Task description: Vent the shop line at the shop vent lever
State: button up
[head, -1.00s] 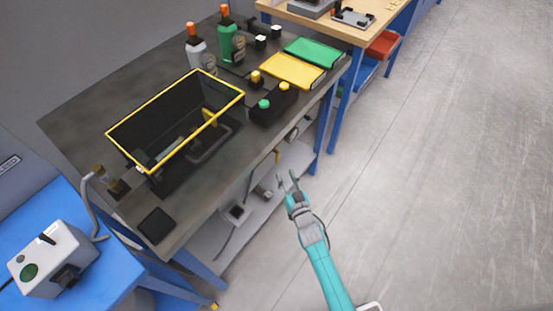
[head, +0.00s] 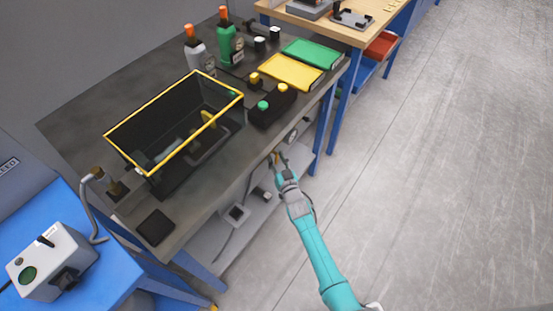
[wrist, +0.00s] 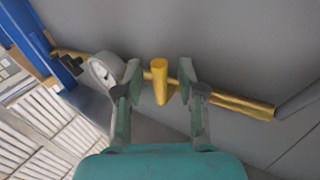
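The shop vent lever, as far as I can tell, is the short yellow handle (wrist: 159,82) on a brass-coloured pipe (wrist: 240,104) in the wrist view. My gripper (wrist: 159,80) is open, with one finger on each side of the handle and a visible gap on both sides. In the head view my gripper (head: 280,162) reaches under the front edge of the dark bench. A small yellow bit of the lever (head: 276,157) shows at its fingertips there. I see no label on the lever.
A round gauge (wrist: 105,70) sits on the pipe just left of the fingers. The dark bench top (head: 215,170) overhangs this spot and carries a yellow-rimmed black bin (head: 160,167). A lower shelf (head: 215,248) lies beneath. The floor to the right is clear.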

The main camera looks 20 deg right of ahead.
grip_shut()
jog(key=shift+w+d+n+t, duration=0.2)
jog(key=shift+n+t, duration=0.3)
jog(key=shift+n, duration=0.3)
grip_release()
jog(key=shift+s, duration=0.2)
jog(key=s+f, duration=0.1)
jog(key=s, duration=1)
jog(key=shift+s+d, duration=0.2)
jog(key=shift+s, duration=0.15)
